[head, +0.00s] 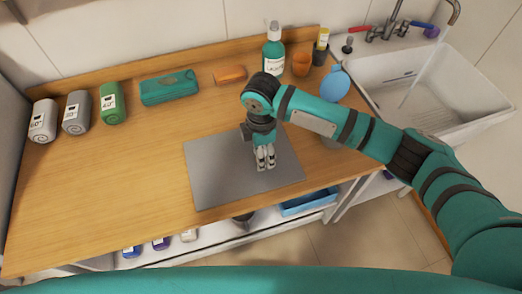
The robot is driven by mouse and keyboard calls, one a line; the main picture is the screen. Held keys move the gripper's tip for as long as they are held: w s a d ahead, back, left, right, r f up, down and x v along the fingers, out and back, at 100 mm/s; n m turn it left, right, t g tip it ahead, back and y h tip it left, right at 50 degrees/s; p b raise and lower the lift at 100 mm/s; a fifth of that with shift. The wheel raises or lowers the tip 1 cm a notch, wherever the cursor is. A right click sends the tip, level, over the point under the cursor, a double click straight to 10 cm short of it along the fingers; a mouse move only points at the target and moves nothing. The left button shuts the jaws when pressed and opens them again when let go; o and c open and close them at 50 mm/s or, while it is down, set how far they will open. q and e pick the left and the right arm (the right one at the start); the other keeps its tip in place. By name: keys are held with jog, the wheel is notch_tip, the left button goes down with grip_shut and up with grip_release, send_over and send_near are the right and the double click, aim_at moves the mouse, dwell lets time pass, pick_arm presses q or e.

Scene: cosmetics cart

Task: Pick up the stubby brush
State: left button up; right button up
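No thing in view can be named the stubby brush with certainty. A small dark upright item with a rounded grey top (348,45) stands at the back right beside the sink; it is too small to tell if it is a brush. My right gripper (265,158) points down over the grey mat (215,175) on the wooden counter. Its two fingers are close together and look shut, with nothing visible between them. My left gripper is not in view.
Rolled towels (113,104) and a teal case (169,87) line the back left. An orange item (230,75), green pump bottle (273,50), orange cup (302,64) and blue rounded object (335,85) stand behind my arm. A sink (440,110) is right. The counter's left front is clear.

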jog(key=shift+f, duration=0.4)
jog(key=c, duration=1.2)
jog(key=shift+o, duration=0.2)
jog(key=shift+r, duration=0.1)
